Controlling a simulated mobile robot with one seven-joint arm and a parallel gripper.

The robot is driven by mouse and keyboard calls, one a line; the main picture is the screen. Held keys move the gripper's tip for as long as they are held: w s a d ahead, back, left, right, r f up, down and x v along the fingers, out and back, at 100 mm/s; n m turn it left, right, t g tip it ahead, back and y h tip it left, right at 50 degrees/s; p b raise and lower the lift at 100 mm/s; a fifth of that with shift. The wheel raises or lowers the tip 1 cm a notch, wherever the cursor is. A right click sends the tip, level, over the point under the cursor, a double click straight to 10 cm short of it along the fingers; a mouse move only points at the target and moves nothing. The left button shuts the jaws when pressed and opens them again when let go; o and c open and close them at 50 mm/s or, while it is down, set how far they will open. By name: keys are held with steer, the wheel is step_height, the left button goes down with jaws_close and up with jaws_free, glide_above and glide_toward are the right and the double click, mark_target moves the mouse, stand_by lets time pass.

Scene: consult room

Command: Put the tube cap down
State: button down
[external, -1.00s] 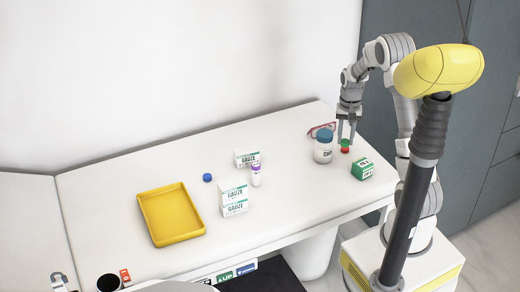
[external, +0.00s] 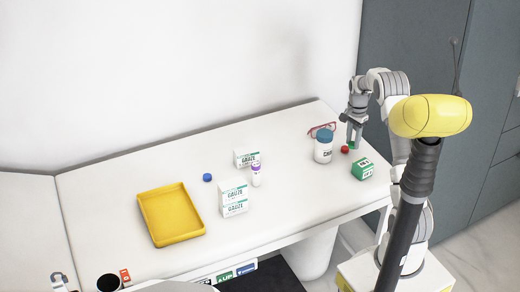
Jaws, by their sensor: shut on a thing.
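My gripper (external: 354,143) is at the right end of the white table, low over it. It is shut on a small green tube cap (external: 352,148), which shows just below the fingertips. I cannot tell whether the green cap touches the table. A red cap (external: 345,149) lies on the table just left of the green cap. A blue cap (external: 207,177) lies farther left, near the yellow tray.
A green box (external: 362,168) stands in front. Gauze boxes (external: 234,199), a purple-capped tube (external: 256,175) and a yellow tray (external: 196,208) are farther left.

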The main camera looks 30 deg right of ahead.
mark_target(339, 158)
steer(key=shift+w+a+f, duration=1.05)
steer(key=shift+w+a, duration=0.05)
steer(key=shift+w, duration=0.1)
steer(key=shift+f+b, duration=0.85)
steer(key=shift+f, duration=1.1)
steer(key=shift+f, duration=0.1)
steer(key=shift+f, duration=0.15)
steer(key=c, duration=0.6)
jaws_free()
steer(key=shift+o, duration=0.2)
